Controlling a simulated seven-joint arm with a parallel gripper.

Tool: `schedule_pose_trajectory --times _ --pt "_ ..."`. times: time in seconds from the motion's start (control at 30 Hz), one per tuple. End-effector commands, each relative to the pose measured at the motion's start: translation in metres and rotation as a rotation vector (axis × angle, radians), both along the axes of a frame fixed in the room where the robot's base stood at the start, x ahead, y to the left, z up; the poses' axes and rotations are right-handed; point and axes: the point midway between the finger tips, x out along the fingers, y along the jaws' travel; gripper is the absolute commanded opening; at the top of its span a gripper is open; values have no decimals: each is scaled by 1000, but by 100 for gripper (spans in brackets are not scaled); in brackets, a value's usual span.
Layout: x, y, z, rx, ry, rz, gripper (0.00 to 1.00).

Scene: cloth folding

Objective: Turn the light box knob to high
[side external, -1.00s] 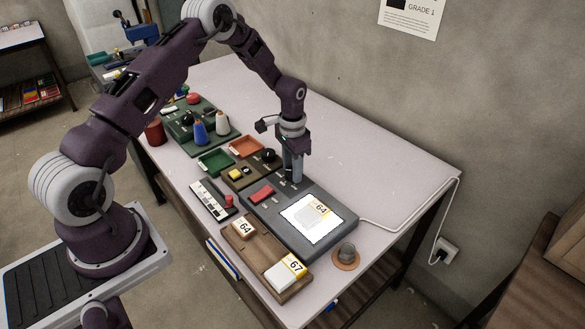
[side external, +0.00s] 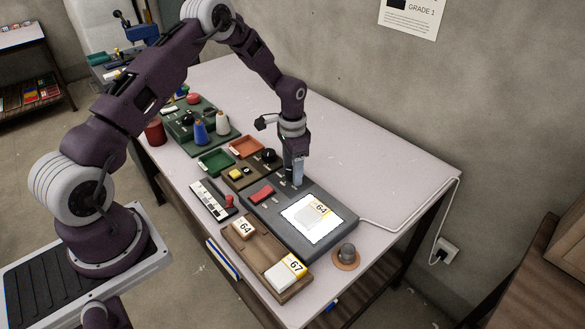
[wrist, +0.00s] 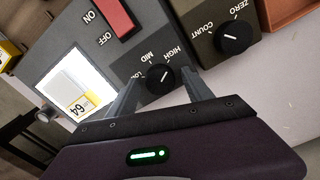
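The grey light box (side external: 262,219) lies on the table with a lit white panel (side external: 311,222) holding a card marked 64. Its black round knob (wrist: 160,77) shows in the wrist view, with LOW, MID and HIGH labels around it. The knob's pale mark appears to point up and right, toward the HIGH side. My gripper (wrist: 161,80) is open, with one finger on each side of the knob and a visible gap. In the side view my gripper (side external: 297,184) is low over the box's back end and hides the knob.
A red rocker switch (wrist: 113,17) marked ON and OFF is on the same box. A second dial (wrist: 234,37), marked COUNT and ZERO, stands close to the right finger. A wooden tray (side external: 255,262) lies in front.

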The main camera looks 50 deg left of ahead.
Motion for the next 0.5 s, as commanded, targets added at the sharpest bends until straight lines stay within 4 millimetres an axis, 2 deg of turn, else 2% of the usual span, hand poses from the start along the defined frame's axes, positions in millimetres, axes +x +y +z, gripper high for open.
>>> schedule_pose_trajectory --times 0.3,0.37,0.5 --pt "0 0 2 1 -1 2 62" --pt "1 0 10 1 -3 2 62" --pt "1 1 40 2 -5 1 62"
